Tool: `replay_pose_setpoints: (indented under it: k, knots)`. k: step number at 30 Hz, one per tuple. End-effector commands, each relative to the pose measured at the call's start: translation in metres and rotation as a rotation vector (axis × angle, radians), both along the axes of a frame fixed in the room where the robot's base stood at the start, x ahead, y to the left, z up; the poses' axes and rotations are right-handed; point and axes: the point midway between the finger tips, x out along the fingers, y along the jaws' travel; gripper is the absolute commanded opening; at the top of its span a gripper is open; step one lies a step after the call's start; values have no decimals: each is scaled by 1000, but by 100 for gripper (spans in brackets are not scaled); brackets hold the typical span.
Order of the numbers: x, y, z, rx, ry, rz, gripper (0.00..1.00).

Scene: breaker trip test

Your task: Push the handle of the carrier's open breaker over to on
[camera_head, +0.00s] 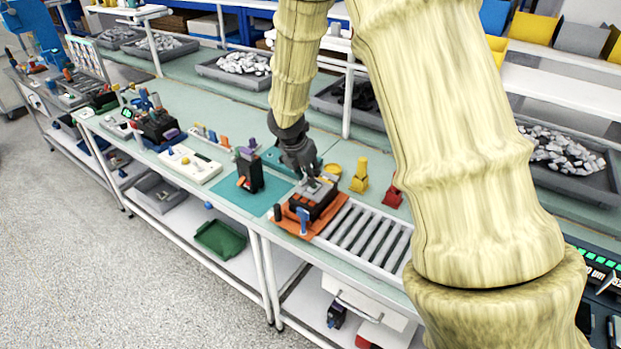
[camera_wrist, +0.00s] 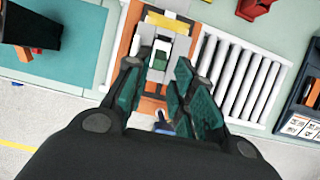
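The orange carrier (camera_head: 333,219) sits at the left end of a roller strip on the bench and also shows in the wrist view (camera_wrist: 121,45). A small white and green part (camera_wrist: 160,58), which looks like the handle, shows on the breaker. My gripper (camera_head: 301,166) is just above the breaker, pointing down. Its fingers (camera_wrist: 160,92) are apart, with teal pads on either side of the breaker's near part. I cannot tell whether they touch it. The handle's position is unclear.
White rollers (camera_head: 362,238) run right of the carrier. A blue peg (camera_head: 303,220) stands at the carrier's near edge. A black device (camera_head: 249,172) stands on a teal mat to the left. Yellow (camera_head: 360,176) and red (camera_head: 393,194) pieces stand behind the rollers.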

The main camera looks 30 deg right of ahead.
Motion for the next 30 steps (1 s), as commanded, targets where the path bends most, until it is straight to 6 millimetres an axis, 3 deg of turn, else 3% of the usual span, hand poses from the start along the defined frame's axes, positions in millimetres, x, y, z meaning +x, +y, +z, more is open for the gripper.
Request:
replay_pose_setpoints:
  k: [13,28,30]
  knots:
    - [7,-14,-38,-1,2,2,25]
    - [8,-16,-46,0,0,2,25]
    - [8,-16,-46,0,0,2,14]
